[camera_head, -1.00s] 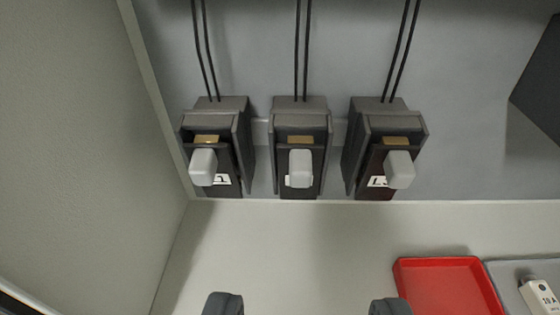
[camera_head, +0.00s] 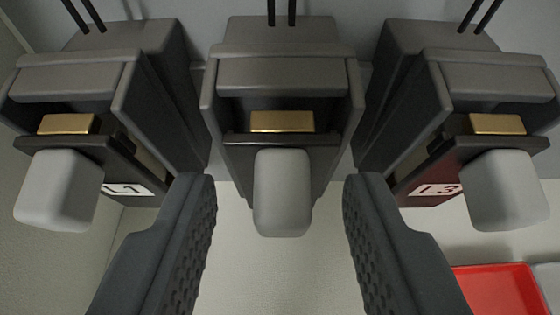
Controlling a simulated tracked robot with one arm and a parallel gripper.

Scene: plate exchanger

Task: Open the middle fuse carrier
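Three dark fuse holders stand side by side on the back wall. The middle fuse carrier (camera_head: 323,165) sits in its holder (camera_head: 280,75), with a light grey knob (camera_head: 282,192) on its front and a brass contact (camera_head: 282,122) above it. Its label is hidden behind the knob. My gripper (camera_head: 279,200) is open, one finger on each side of the middle knob, with clear gaps and no visible touch. The fingertips reach about knob height in the picture; their depth relative to the knob is hard to tell.
The left carrier, labelled L1 (camera_head: 124,189), has a grey knob (camera_head: 58,190) left of my left finger. The right carrier, labelled L3 (camera_head: 432,189), has a grey knob (camera_head: 504,190) right of my right finger. A red tray (camera_head: 495,290) lies at lower right.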

